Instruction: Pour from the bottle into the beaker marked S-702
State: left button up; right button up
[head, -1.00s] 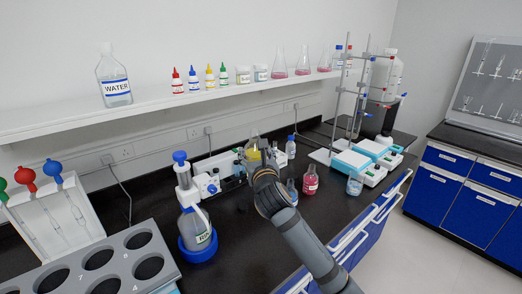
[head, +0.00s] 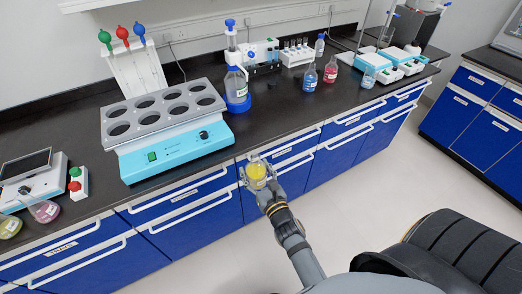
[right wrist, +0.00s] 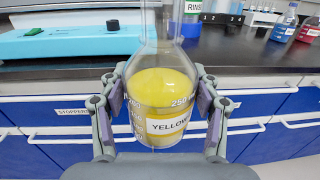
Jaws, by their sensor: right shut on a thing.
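My right gripper (head: 256,179) is shut on a clear glass bottle of yellow liquid (head: 255,170). It holds the bottle in front of the blue drawers, off the bench edge. In the right wrist view the bottle (right wrist: 160,95) stands roughly upright between both fingers, with a "YELLOW" label and a 250 mark. Its top is cut off there. No S-702 mark is legible. Two small glass vessels, one pinkish (head: 45,211) and one yellow-green (head: 10,227), are at the far left bench edge; their marks are unreadable. My left gripper is not in view.
A turquoise block with round wells (head: 165,120) stands on the bench at left. Beyond it are a blue-based bottle (head: 236,85), a blue bottle (head: 310,78) and a red bottle (head: 331,70). A screen device (head: 30,175) is far left.

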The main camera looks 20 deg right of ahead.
aim_at(371, 74)
jog(key=z, duration=1.45)
jog(key=i+j, duration=0.25)
jog(key=i, duration=0.25)
jog(key=i+j, duration=0.25)
jog(key=i, duration=0.2)
jog(key=i+l, duration=0.15)
jog(key=l, duration=0.25)
jog(key=i+l, duration=0.1)
jog(key=l, duration=0.35)
jog(key=i+l, duration=0.15)
jog(key=l, duration=0.25)
jog(key=i+l, duration=0.1)
jog(key=l, duration=0.3)
jog(key=i+l, duration=0.15)
jog(key=l, duration=0.3)
jog(key=i+l, duration=0.1)
jog(key=l, duration=0.3)
jog(key=i+l, duration=0.15)
jog(key=l, duration=0.25)
jog(key=i+l, duration=0.1)
jog(key=l, duration=0.35)
jog(key=u, duration=1.5)
